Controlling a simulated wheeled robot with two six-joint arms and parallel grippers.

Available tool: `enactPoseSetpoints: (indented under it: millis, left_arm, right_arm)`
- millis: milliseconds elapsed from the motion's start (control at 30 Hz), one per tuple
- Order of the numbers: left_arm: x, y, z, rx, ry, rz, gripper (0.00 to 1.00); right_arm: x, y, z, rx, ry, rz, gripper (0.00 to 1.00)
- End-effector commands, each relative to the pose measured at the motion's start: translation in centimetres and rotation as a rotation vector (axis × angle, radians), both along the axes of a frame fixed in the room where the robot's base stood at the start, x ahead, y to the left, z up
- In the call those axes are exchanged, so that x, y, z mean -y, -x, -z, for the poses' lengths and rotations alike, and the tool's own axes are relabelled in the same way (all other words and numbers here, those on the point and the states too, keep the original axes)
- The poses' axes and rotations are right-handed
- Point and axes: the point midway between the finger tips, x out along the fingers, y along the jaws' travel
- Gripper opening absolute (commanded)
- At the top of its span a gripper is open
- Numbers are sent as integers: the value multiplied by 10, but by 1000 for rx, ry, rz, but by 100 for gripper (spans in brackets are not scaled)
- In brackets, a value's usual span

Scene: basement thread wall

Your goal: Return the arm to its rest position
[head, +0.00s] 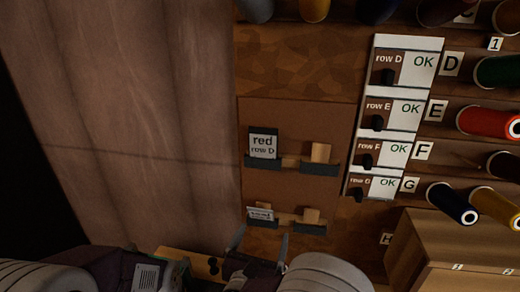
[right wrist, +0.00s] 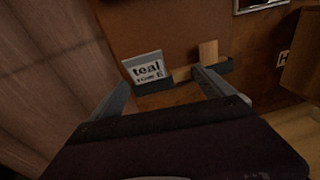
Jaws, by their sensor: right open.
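My right gripper (head: 262,243) is at the bottom middle of the head view, open, in front of the lower card holders. In the right wrist view its two fingers (right wrist: 163,92) stand apart with nothing between them. A white card reading "teal row E" (right wrist: 146,68) sits in a dark holder beyond the fingers; it also shows small in the head view (head: 261,214). My right forearm is the pale rounded link at the bottom. A pale link of mine shows at the bottom left; no left gripper fingers can be made out.
A card "red row D" (head: 263,145) stands in the upper holder. White row plates marked OK (head: 408,61) run down the wall beside several thread spools (head: 488,122). A wooden cabinet (head: 455,240) stands at lower right.

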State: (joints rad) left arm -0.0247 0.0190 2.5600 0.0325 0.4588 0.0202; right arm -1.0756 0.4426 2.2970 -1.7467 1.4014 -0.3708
Motion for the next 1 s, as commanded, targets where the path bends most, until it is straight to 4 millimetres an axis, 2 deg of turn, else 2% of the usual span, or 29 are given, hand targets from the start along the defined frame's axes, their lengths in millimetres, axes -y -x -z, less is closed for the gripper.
enactPoseSetpoints:
  millis: [67, 100, 167, 200, 267, 300, 367, 400, 433, 500, 600, 733, 1000]
  left_arm:
    - [0, 0, 0, 0, 0, 0, 68]
    - [0, 0, 0, 0, 0, 0, 68]
    - [0, 0, 0, 0, 0, 0, 68]
    - [0, 0, 0, 0, 0, 0, 68]
    - [0, 0, 0, 0, 0, 0, 68]
    - [0, 0, 0, 0, 0, 0, 68]
    - [0, 0, 0, 0, 0, 0, 68]
    - [0, 0, 0, 0, 0, 0, 68]
    - [0, 0, 0, 0, 0, 0, 68]
    - [0, 0, 0, 0, 0, 0, 68]
    - [0, 0, 0, 0, 0, 0, 68]
    - [0, 0, 0, 0, 0, 0, 68]
    - [0, 0, 0, 0, 0, 0, 68]
  right_arm:
    - [48, -1, 16, -72, -74, 156, 92]
    - [80, 5, 30, -123, -139, 271, 92]
    - [129, 22, 54, -200, -268, 473, 92]
    - [158, 40, 71, -245, -374, 621, 92]
    - [193, 76, 98, -296, -574, 868, 92]
    - [207, 104, 116, -312, -745, 1060, 92]
    - [211, 140, 139, -291, -1025, 1335, 92]
    - [205, 155, 149, -250, -1212, 1496, 92]
    - [199, 162, 154, -207, -1346, 1605, 92]
    - [185, 164, 160, -76, -1631, 1807, 92]
    - [177, 153, 159, 115, -1924, 1980, 92]
    - [176, 142, 156, 257, -2096, 2063, 92]
    - [175, 141, 156, 268, -2110, 2070, 92]
